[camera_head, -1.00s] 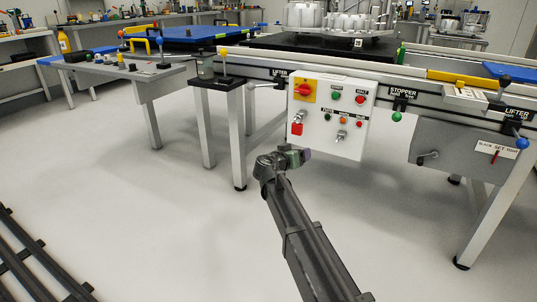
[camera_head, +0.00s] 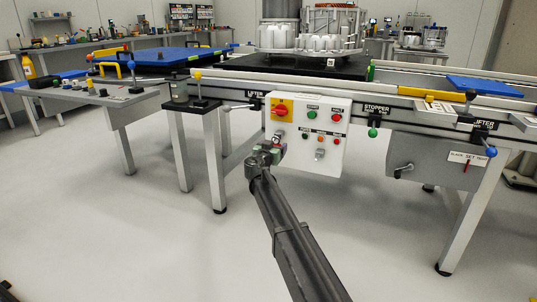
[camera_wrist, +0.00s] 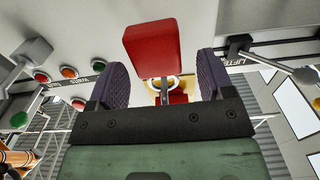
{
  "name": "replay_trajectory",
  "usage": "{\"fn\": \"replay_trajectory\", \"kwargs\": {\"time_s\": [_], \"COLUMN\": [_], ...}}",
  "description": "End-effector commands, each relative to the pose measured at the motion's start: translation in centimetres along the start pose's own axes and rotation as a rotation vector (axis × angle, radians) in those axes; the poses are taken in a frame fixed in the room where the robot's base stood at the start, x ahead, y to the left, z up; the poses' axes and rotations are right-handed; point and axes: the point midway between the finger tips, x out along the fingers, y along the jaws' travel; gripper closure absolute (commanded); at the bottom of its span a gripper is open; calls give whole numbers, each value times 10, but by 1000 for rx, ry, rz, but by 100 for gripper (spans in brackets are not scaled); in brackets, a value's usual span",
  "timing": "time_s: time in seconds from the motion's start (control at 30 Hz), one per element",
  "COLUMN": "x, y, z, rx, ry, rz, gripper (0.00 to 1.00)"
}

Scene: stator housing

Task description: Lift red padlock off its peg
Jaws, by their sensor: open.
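The red padlock (camera_wrist: 152,50) shows in the wrist view as a boxy red body with a thin grey shackle running down from it. My gripper (camera_wrist: 160,72) is open, with one dark purple pad on each side of the padlock's line. Gaps show between both pads and the padlock, and its body reaches past the fingertips. The peg end of the shackle is hard to make out. In the head view my gripper (camera_head: 274,150) is at the lower left of the white control panel (camera_head: 330,122) and mostly hides the padlock.
The red and yellow switch (camera_head: 282,107) is just above my gripper on the panel. Buttons and a second grey peg (camera_head: 320,154) are to the right. A lifter lever (camera_head: 240,107) sticks out at left. Floor below is clear.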

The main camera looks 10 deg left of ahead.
Motion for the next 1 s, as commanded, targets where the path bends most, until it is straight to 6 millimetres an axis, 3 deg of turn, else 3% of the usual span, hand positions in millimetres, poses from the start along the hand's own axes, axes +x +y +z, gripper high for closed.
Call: {"fn": "replay_trajectory", "kwargs": {"time_s": [0.1,0.3,0.67,1.0], "x": [10,10,10,6], "y": [0,1,1,1], "z": [0,0,0,-12], "rx": [0,0,0,0], "ry": [0,0,0,0], "rz": [1,1,1,1], "gripper": [26,26,79,82]}}
